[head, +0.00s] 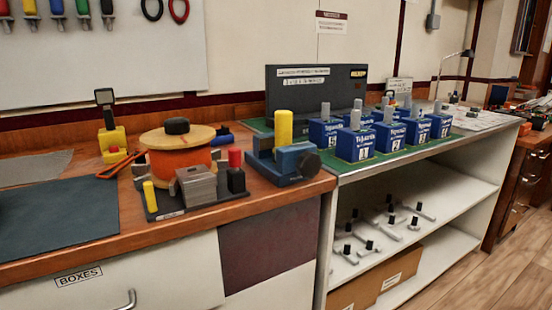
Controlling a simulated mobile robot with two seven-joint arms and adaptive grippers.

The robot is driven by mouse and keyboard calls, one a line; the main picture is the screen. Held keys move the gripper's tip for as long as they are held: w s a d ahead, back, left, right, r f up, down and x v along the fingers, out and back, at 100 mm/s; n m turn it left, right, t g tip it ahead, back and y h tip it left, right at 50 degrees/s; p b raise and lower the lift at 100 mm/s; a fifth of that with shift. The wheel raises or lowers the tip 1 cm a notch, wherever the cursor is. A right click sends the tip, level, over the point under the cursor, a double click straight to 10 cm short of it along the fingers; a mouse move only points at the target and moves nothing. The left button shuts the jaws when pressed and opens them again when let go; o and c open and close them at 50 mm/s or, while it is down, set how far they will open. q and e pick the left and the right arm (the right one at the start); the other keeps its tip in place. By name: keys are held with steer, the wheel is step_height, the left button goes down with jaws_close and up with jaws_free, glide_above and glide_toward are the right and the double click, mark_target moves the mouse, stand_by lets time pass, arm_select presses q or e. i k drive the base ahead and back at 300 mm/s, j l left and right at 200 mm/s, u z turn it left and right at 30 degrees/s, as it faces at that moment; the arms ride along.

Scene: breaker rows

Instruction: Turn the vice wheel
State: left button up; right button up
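A small blue vice-like device (265,168) stands on the wooden bench, near its right end. A yellow cylinder (284,127) stands upright in it. A round blue part (297,157) with a dark side piece faces front right; I cannot tell for sure whether this is the vice wheel. To its left, a flat wooden disc (150,139) with a black knob (176,126) lies on an orange drum (178,163). Neither of my grippers is in view, and nothing touches these things.
A grey block (197,184), a red-topped black piece (236,172) and a yellow peg (150,196) sit on a dark base before the drum. Several blue boxes (363,145) with grey knobs stand on the green-topped shelf unit. A dark mat (50,215) lies left.

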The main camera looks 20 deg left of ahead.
mark_target(308, 164)
steer(key=k+l+z, duration=0.35)
steer(key=l, duration=0.35)
steer(key=k+l+z, duration=0.15)
steer(key=k+l, duration=0.15)
steer(key=l, duration=0.1)
